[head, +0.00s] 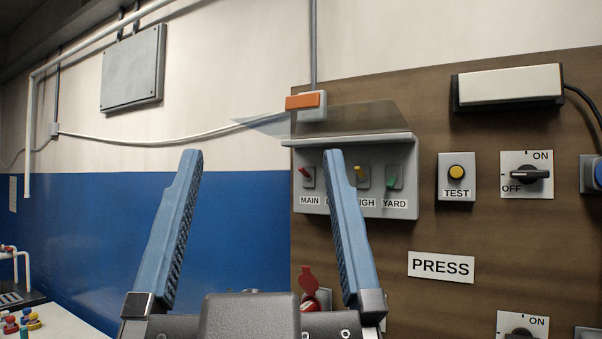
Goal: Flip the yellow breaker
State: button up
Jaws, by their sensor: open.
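The yellow breaker (361,170) is a small toggle on the grey breaker box (402,210), mounted on the brown wall panel. Its label is partly covered by my right finger and ends in "IGH". A red breaker (305,172) labelled MAIN is on its left, and a green breaker (391,183) labelled YARD is on its right. Another label is mostly hidden behind the finger. A clear cover (350,118) juts out above the box, apparently raised. My gripper (262,158) is open and empty, with its blue fingers spread; the right one overlaps the box in the picture.
An orange-fronted block (303,102) is above the box. To the right are a yellow TEST button (456,172), a black OFF/ON rotary switch (529,174) and a PRESS sign (441,267). A red part (310,281) shows below the box. A table (62,322) with coloured items is lower left.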

aim_at(359, 169)
jog(key=i+l+u, duration=0.3)
jog(key=l, duration=0.35)
jog(key=i+l+u, duration=0.15)
jog(key=l, duration=0.2)
jog(key=i+l+u, duration=0.15)
jog(key=l, duration=0.2)
jog(key=i, duration=0.05)
